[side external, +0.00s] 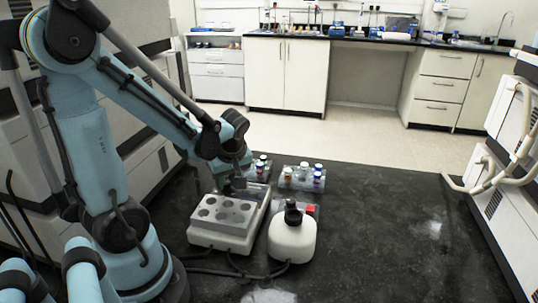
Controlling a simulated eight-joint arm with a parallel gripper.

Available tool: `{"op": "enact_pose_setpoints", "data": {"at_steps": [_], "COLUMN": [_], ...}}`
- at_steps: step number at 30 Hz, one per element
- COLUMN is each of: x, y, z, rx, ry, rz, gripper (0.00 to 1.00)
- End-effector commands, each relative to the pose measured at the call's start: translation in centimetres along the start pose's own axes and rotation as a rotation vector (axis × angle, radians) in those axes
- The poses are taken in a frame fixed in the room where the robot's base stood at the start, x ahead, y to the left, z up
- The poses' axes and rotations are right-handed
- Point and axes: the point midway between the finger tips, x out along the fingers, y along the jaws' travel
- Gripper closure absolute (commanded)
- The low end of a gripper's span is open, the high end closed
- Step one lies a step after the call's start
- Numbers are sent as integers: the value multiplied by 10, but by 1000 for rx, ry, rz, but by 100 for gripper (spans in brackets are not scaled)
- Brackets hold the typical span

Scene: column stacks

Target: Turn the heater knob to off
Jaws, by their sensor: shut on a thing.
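The heater (216,238) is a white box on the dark table, with a grey block with several round wells (222,212) on top. My gripper (238,184) points down at the heater's far end, just behind the wells. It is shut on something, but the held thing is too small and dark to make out. I cannot pick out the heater knob or its setting in this view; the arm and the block hide part of the far end.
A white round bottle with a black cap (292,241) stands close to the heater's right, with a small red item (311,209) behind it. Racks of vials (301,178) (260,165) stand behind. A dark cable (238,269) runs in front. The table's right side is clear.

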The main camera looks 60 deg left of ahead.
Motion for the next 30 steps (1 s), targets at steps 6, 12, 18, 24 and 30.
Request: {"op": "enact_pose_setpoints", "data": {"at_steps": [6,12,18,24,30], "x": [0,0,0,0,-1], "y": [0,0,0,0,0], "z": [1,1,1,0,0], "rx": [-22,-23,-22,-21,-21], "ry": [-3,-4,-3,-2,-2], "rz": [-8,-8,-8,-8,-8], "gripper": [100,100,63,48,48]}}
